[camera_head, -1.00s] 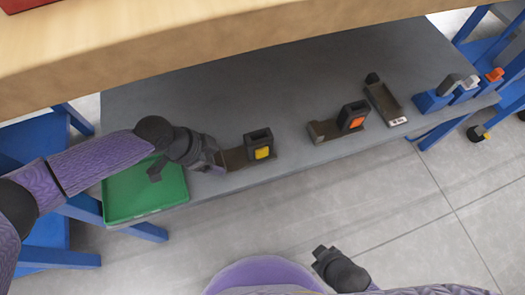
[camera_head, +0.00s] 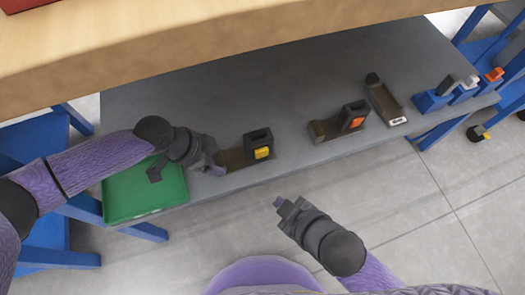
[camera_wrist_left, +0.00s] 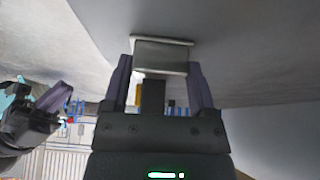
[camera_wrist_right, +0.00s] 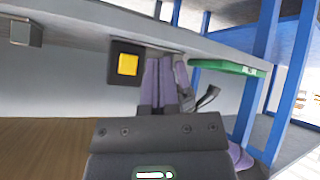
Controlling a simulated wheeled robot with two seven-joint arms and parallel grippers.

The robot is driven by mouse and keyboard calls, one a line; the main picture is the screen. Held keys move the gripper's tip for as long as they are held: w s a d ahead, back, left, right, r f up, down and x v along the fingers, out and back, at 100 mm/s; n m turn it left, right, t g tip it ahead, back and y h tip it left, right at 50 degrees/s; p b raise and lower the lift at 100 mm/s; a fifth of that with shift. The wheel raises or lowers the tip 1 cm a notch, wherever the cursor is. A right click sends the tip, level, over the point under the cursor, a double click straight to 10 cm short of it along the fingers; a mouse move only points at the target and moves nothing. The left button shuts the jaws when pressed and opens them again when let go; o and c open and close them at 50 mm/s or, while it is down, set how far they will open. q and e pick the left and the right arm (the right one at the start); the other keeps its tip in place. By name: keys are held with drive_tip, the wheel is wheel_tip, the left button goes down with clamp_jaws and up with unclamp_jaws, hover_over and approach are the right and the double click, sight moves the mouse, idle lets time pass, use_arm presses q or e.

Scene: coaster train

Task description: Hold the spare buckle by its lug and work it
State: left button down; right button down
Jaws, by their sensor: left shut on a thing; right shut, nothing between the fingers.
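A dark buckle (camera_head: 258,145) with a yellow button stands near the table's front edge, with a brown lug (camera_head: 234,160) at its left. My left gripper (camera_head: 215,166) is shut on that lug from the left. In the left wrist view its fingers (camera_wrist_left: 160,70) flank a grey piece of it. My right gripper (camera_head: 281,204) is shut and empty, in front of the table edge and apart from the buckle. In the right wrist view its fingers (camera_wrist_right: 160,85) are together, right of the yellow-button buckle (camera_wrist_right: 113,65). A second dark buckle (camera_head: 354,113) with an orange button stands farther right.
A green tray (camera_head: 115,207) lies at the table's left front corner under my left arm. A brown channel piece (camera_head: 385,103) with a white label lies beyond the orange-button buckle. Blue blocks (camera_head: 432,101) stand at the right end. The grey tabletop (camera_head: 250,95) behind is clear.

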sight(260, 158)
drive_tip(key=w, duration=0.2)
drive_tip(key=w+a, duration=0.1)
drive_tip(key=w, duration=0.2)
drive_tip(key=w+a, duration=0.1)
drive_tip(key=w, duration=0.2)
drive_tip(key=shift+a, duration=0.15)
drive_tip(key=shift+w, duration=0.1)
idle(1.7)
drive_tip(key=shift+w+a, duration=0.1)
drive_tip(key=shift+w, duration=0.25)
drive_tip(key=shift+w+a, duration=0.15)
drive_tip(key=shift+w, duration=0.35)
idle(0.6)
drive_tip(key=shift+s, duration=0.15)
drive_tip(key=shift+s+d, duration=0.25)
drive_tip(key=shift+s, duration=0.5)
drive_tip(key=s, duration=0.2)
drive_tip(key=s+d, duration=0.1)
drive_tip(key=s, duration=0.1)
drive_tip(key=shift+s+d, duration=0.2)
drive_tip(key=shift+s, duration=0.2)
